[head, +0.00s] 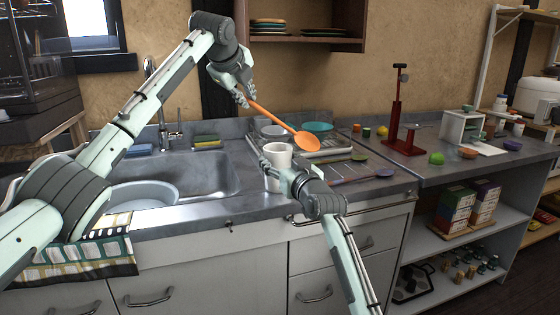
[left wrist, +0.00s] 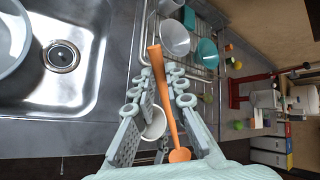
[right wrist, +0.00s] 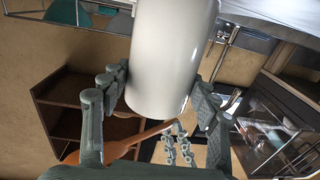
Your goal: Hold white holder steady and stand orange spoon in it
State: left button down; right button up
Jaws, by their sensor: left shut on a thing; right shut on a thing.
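The orange spoon (head: 275,117) is held in the air by my left gripper (head: 243,97), which is shut on its handle. The spoon slants, with its bowl (head: 307,140) at the lower right end. The white holder (head: 278,155) looks roughly upright at the counter's front, below and left of the bowl. My right gripper (head: 284,173) is shut around the holder; the right wrist view shows its fingers on either side of the holder (right wrist: 172,55). The left wrist view shows the spoon (left wrist: 168,100) between the left fingers, with the holder (left wrist: 154,123) partly hidden behind them. The spoon is outside the holder.
A sink (head: 200,172) with a grey basin (head: 142,195) lies to the left. A dish rack (head: 325,148) with a teal bowl (head: 319,127) stands behind the holder. Utensils (head: 350,175) lie to its right. A red stand (head: 394,115) is farther right.

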pick_arm(q)
jog(key=shift+f, duration=1.55)
jog(key=c, duration=1.5)
grip_release()
jog(key=shift+o, duration=0.2)
jog(key=v, duration=1.2)
